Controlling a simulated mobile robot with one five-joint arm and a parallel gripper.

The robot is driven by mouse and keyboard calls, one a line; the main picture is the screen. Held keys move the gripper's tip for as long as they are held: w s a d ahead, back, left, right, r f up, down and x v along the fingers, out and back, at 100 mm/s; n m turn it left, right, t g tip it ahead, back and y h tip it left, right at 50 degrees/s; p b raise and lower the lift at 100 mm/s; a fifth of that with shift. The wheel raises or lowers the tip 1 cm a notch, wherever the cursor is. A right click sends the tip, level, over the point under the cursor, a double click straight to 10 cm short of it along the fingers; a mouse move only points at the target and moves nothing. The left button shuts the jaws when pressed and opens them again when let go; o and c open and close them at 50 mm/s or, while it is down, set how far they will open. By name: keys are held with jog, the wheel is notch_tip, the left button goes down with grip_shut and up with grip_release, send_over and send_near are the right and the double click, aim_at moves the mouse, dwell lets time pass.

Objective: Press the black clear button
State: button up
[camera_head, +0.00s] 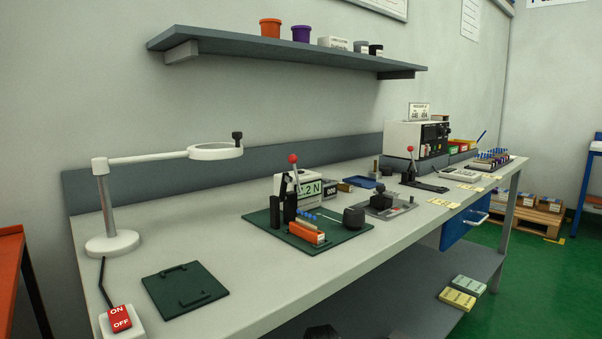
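No black clear button can be told for sure at this size. A white instrument (290,182) with a pale display reading about "2.2 N" stands on a dark green mat (262,216) in the middle of the bench. A small grey counter (337,195) with a dark number window is just to its right. A black lever stand with a red ball (293,158) hides part of the instrument. My gripper cannot be made out; only dark shapes, perhaps part of my arm, show at the bottom edge.
A magnifier lamp (112,242), a red ON/OFF switch (120,318) and a green plate (184,291) are on the left bench. An orange-fronted block (306,233) and black knob (354,217) share the mat. The bench front between plate and mat is clear. A shelf (290,47) hangs above.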

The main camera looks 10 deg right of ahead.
grip_shut()
jog(key=shift+a, duration=0.1)
dwell(1.4)
